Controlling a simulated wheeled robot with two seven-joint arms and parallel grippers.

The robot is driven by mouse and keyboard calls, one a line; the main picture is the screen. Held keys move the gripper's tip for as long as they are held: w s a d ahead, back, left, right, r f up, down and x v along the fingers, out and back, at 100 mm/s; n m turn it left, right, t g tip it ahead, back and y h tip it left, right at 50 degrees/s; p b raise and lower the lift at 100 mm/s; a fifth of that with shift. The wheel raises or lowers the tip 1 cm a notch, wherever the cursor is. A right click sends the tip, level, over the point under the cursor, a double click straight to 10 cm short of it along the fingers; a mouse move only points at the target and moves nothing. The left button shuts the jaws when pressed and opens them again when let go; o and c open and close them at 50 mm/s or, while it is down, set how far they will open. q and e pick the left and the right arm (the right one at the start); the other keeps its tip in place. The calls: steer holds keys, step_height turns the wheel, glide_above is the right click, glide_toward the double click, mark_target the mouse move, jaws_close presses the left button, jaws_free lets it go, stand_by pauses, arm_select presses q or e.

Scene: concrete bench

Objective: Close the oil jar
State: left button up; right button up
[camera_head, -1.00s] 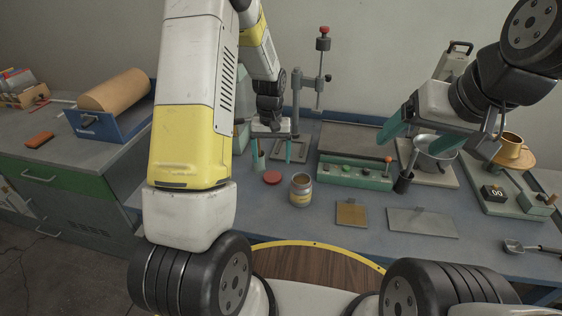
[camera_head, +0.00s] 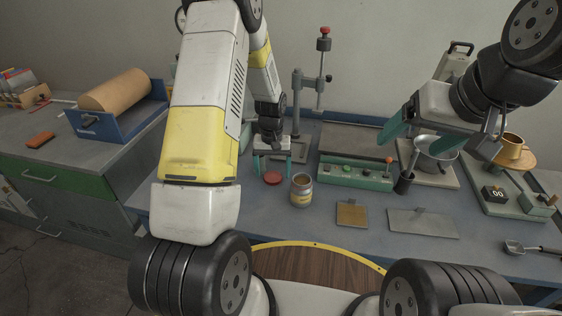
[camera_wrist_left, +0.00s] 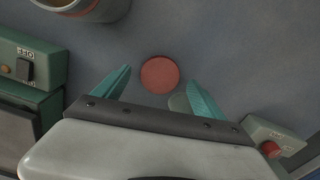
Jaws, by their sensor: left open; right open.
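The oil jar (camera_head: 301,190) stands upright and open on the bench, a small jar with a pale yellow label. Part of it shows at the top left of the left wrist view (camera_wrist_left: 88,8). A flat round red lid (camera_head: 272,178) lies on the bench to the left of the jar; it also shows in the left wrist view (camera_wrist_left: 160,74). My left gripper (camera_head: 272,168) is open and empty above the bench, just behind the lid. In the left wrist view the lid lies ahead of and between its teal fingers (camera_wrist_left: 160,90). My right gripper (camera_head: 418,140) is open and empty at the right, raised over the bench.
A green button box (camera_head: 355,176) stands right of the jar. A black cup (camera_head: 404,182), a metal pot (camera_head: 436,160) and flat plates (camera_head: 422,222) lie further right. A press stand (camera_head: 298,120) rises behind my left gripper.

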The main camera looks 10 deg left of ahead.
arm_select(q)
steer(key=shift+f, duration=0.6)
steer(key=c, duration=1.4)
steer(key=shift+r, duration=0.1)
